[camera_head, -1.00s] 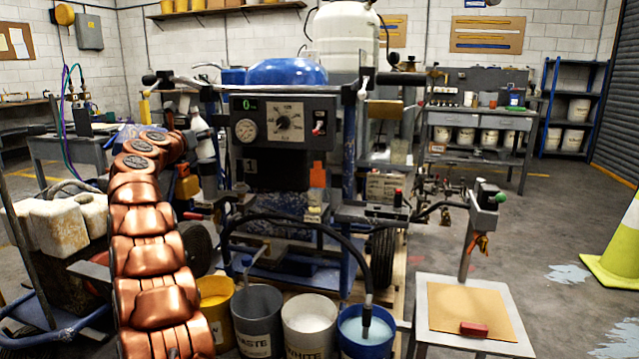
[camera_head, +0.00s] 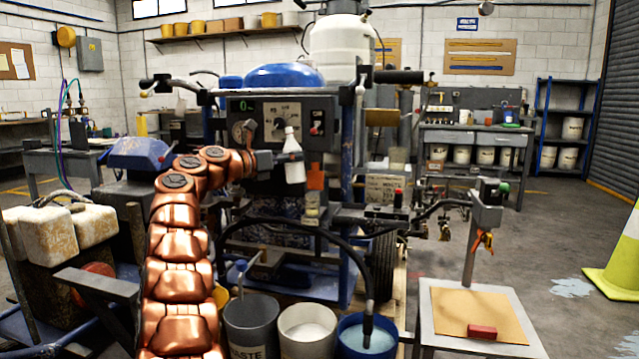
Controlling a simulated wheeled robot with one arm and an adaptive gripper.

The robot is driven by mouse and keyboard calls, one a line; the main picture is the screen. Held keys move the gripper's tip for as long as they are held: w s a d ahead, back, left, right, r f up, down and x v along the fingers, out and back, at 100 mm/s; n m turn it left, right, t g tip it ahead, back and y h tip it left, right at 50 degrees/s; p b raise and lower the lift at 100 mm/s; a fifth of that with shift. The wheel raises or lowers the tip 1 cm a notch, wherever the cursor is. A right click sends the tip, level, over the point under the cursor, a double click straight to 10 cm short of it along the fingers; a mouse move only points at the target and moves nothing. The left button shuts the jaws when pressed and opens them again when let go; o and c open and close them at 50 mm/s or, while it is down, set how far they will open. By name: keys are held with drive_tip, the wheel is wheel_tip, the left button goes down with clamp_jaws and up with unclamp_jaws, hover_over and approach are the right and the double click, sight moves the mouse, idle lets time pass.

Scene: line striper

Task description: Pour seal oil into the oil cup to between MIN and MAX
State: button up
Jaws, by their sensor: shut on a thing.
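My gripper (camera_head: 277,158) is shut on a small white bottle (camera_head: 293,165) with a narrow tip. The bottle is upright, in front of the control panel (camera_head: 275,118) of the line striper. A small pale, boxy part (camera_head: 312,204) sits on the machine below and slightly right of the bottle, under an orange tag (camera_head: 315,178). It may be the oil cup, but it is too small for me to read any MIN or MAX marks or a level. The bottle is above this part and apart from it.
A black hose (camera_head: 345,240) arches below and ends in a blue bucket (camera_head: 367,336). A white bucket (camera_head: 307,328) and a grey waste bucket (camera_head: 252,325) stand beside it. A small table (camera_head: 440,350) with a red block (camera_head: 481,331) is at the right.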

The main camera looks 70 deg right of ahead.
drive_tip(key=s+f+m+g+y+b, duration=0.1)
drive_tip(key=s+f+g+y, duration=0.1)
drive_tip(key=s+f, duration=0.2)
drive_tip(key=s, duration=0.3)
drive_tip(key=shift+m+g, duration=0.4)
drive_tip(key=shift+s+a+f+b, duration=0.1)
drive_tip(key=shift+s+f+b, duration=0.1)
drive_tip(key=shift+b, duration=0.35)
drive_tip(key=shift+s+a+f+n+p, duration=0.25)
drive_tip(key=shift+s+a+n, duration=0.1)
drive_tip(key=shift+n, duration=0.5)
drive_tip(key=shift+s+a+f+n+p, duration=0.2)
drive_tip(key=shift+s+a+n, duration=0.1)
drive_tip(key=shift+n, duration=0.5)
drive_tip(key=shift+s+a+f+n+p, duration=0.15)
drive_tip(key=shift+s+a+f+n, duration=0.15)
drive_tip(key=shift+n, duration=0.55)
drive_tip(key=shift+n+p, duration=0.3)
drive_tip(key=shift+s+a+f+n+p, duration=0.25)
drive_tip(key=shift+n+p, duration=0.4)
drive_tip(key=shift+p, duration=0.6)
drive_tip(key=shift+s+a+f+n+p, duration=0.2)
drive_tip(key=shift+n+p, duration=0.45)
drive_tip(key=shift+p, duration=0.6)
drive_tip(key=shift+s+a+f+n+p, duration=0.2)
drive_tip(key=shift+n+p, duration=0.5)
drive_tip(key=shift+p, duration=0.8)
drive_tip(key=shift+s+f+n+p, duration=0.1)
drive_tip(key=shift+f+n+p, duration=0.15)
drive_tip(key=shift+n+p, duration=0.85)
